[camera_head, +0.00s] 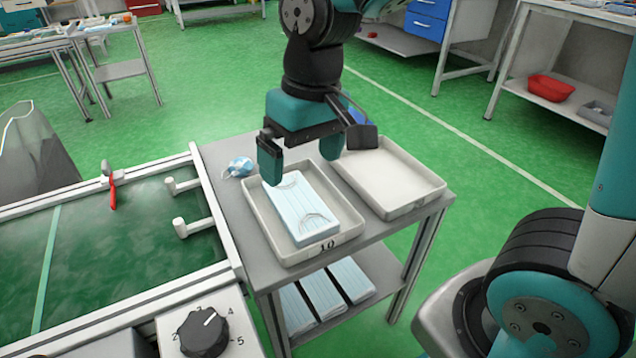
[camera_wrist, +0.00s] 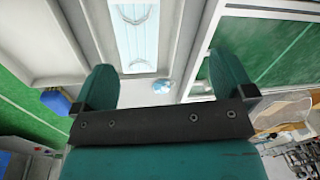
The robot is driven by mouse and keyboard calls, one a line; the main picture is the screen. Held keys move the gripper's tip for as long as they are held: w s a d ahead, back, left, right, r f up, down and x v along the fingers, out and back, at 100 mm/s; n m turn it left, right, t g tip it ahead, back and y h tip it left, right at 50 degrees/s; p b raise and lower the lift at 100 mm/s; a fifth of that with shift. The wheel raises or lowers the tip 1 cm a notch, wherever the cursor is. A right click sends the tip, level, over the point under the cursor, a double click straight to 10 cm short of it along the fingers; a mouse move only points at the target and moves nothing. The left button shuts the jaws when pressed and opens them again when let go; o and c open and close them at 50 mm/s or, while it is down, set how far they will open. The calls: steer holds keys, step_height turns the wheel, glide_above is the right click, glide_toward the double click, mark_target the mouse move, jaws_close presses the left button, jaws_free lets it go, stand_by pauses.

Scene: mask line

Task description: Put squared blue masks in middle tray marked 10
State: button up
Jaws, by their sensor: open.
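A stack of light blue rectangular masks (camera_head: 299,208) lies in the grey-white tray marked 10 (camera_head: 322,249), with loose ear loops on top. The masks also show at the top of the wrist view (camera_wrist: 134,32). A crumpled blue mask (camera_head: 240,166) lies on the table just behind and left of that tray; it also shows in the wrist view (camera_wrist: 162,86). My gripper (camera_head: 301,158) is open and empty above the far end of the tray marked 10. In the wrist view its two fingers (camera_wrist: 163,92) are wide apart with nothing between them.
An empty tray (camera_head: 402,207) stands to the right on the same grey table (camera_head: 226,153). More blue mask stacks lie on the shelf below (camera_head: 322,290). A conveyor (camera_head: 130,255) with two white posts adjoins on the left. A dial (camera_head: 203,333) is at the front.

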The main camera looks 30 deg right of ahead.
steer(key=s+a+r+n+y, duration=0.1)
steer(key=s+n, duration=0.1)
steer(key=s, duration=0.4)
steer(key=s+a+n+y, duration=0.1)
steer(key=s+n, duration=0.1)
steer(key=s, duration=0.3)
steer(key=shift+s+a+r+y, duration=0.3)
steer(key=shift+s+r, duration=0.1)
steer(key=shift+r, duration=0.1)
step_height(320, 180, up, 27)
steer(key=p, duration=2.7)
steer(key=shift+r+p, duration=0.2)
steer(key=shift+p, duration=0.1)
